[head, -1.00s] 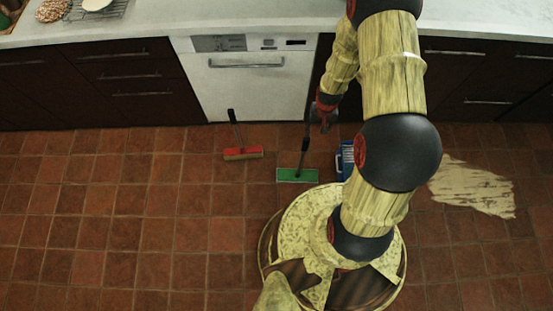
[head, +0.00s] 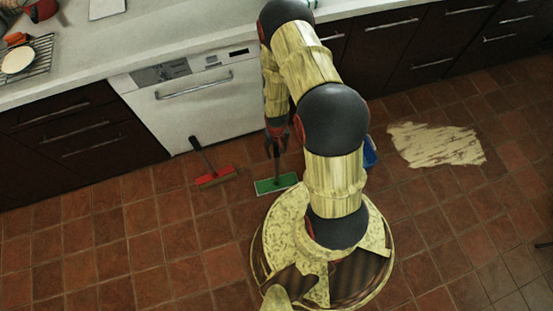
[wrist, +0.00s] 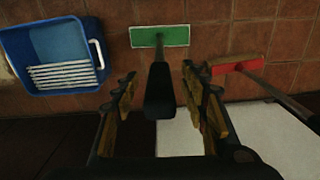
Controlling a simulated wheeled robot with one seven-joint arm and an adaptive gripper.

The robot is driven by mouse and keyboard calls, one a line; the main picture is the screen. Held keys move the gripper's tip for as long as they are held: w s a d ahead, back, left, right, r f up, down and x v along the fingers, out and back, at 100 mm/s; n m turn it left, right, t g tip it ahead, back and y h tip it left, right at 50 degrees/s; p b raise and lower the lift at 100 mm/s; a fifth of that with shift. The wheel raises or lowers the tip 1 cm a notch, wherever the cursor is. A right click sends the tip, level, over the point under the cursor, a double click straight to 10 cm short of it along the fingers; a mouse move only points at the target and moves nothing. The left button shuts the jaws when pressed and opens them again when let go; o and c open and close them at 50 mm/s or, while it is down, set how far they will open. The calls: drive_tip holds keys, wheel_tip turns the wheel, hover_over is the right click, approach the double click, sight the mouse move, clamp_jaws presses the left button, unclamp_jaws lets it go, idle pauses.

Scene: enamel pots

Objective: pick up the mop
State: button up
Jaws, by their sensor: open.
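The mop has a flat green head (head: 276,184) lying on the tiled floor and a dark handle rising from it. In the wrist view the green head (wrist: 160,36) is ahead, and the dark handle (wrist: 160,92) points toward the camera between the fingers. My gripper (wrist: 160,100) is open, with one finger on each side of the handle and visible gaps to it. In the head view my gripper (head: 277,140) is at the upper part of the handle, which it partly hides.
A red broom (head: 215,176) stands to the left near the white dishwasher (head: 188,100). A blue bucket (wrist: 55,62) is beside the mop, mostly hidden behind my arm in the head view. A pale spill (head: 435,145) lies to the right. The counter (head: 150,50) runs behind.

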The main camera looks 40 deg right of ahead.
drive_tip(key=shift+f, duration=0.45)
drive_tip(key=shift+r, duration=0.1)
drive_tip(key=shift+c, duration=1)
clamp_jaws()
